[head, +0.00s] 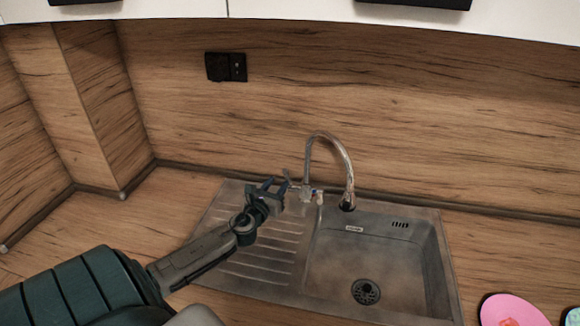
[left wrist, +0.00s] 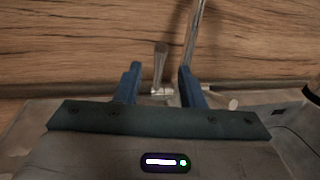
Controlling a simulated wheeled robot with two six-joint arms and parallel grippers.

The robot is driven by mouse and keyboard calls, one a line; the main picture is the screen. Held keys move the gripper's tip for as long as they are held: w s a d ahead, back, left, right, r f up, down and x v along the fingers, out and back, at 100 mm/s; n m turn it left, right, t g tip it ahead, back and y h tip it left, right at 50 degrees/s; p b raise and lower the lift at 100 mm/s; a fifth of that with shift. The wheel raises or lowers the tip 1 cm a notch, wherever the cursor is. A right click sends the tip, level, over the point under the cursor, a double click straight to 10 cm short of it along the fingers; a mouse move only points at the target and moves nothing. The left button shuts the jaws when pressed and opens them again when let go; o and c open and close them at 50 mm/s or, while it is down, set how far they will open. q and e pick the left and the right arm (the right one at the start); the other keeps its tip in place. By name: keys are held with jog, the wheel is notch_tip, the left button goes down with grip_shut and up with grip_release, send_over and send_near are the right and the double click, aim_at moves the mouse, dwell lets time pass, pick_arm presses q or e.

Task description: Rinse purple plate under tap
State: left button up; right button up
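My left gripper (head: 272,186) is open and empty, over the back of the drainboard beside the tap's base. The left wrist view shows its two blue fingers (left wrist: 158,84) apart, with the tap lever (left wrist: 160,62) showing between them; I cannot tell whether they touch it. The chrome tap (head: 347,170) arches over the basin, and no water shows below its spout. The sink basin (head: 395,262) is empty. A pink-purple plate (head: 508,312) with something reddish on it lies right of the sink, cut off by the lower edge. My right gripper is out of view.
The ribbed drainboard (head: 262,250) lies left of the basin under my left arm. A bluish item (head: 571,317) is cut off at the lower right corner. A black socket (head: 226,67) is on the wood splashback. The counter left of the sink is clear.

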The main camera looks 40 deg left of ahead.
aim_at(285, 174)
pick_arm(q)
jog(key=p+x, duration=0.1)
jog(key=x, duration=0.7)
jog(key=shift+w+a, duration=0.15)
jog(key=shift+w, duration=0.3)
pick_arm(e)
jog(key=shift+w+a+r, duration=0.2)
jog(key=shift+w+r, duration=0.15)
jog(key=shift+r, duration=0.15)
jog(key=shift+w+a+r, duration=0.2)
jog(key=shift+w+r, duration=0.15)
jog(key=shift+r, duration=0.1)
pick_arm(q)
grip_shut()
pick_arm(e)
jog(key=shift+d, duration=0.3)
